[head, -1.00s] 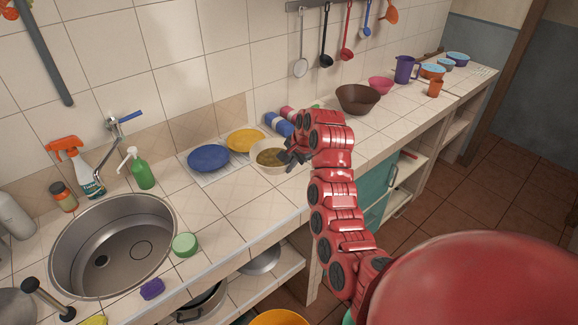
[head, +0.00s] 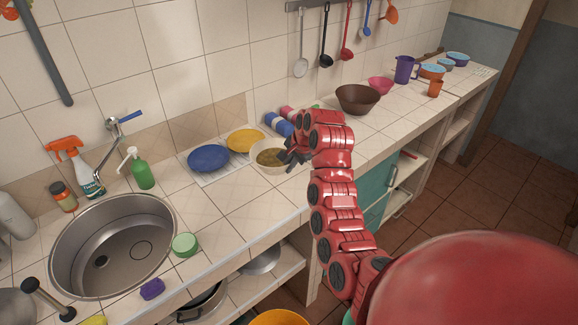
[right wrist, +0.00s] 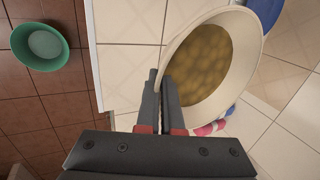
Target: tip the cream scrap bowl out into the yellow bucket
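The cream scrap bowl (head: 262,168) stands on the counter beside the yellow plate, with brownish scraps inside. In the right wrist view the bowl (right wrist: 238,112) fills the upper right. My right gripper (head: 290,157) is at its right side. In the right wrist view the fingers (right wrist: 160,88) are close together with the bowl's rim between them, one finger inside and one outside. The yellow bucket (head: 279,318) shows only as a rim at the bottom edge of the head view, below the counter. My left gripper is not in view.
A blue plate (head: 209,158) and a yellow plate (head: 246,140) lie left of the bowl. A brown bowl (head: 357,98) stands to its right. The sink (head: 120,245) is at the left. A green container (right wrist: 40,46) stands on the tiled floor.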

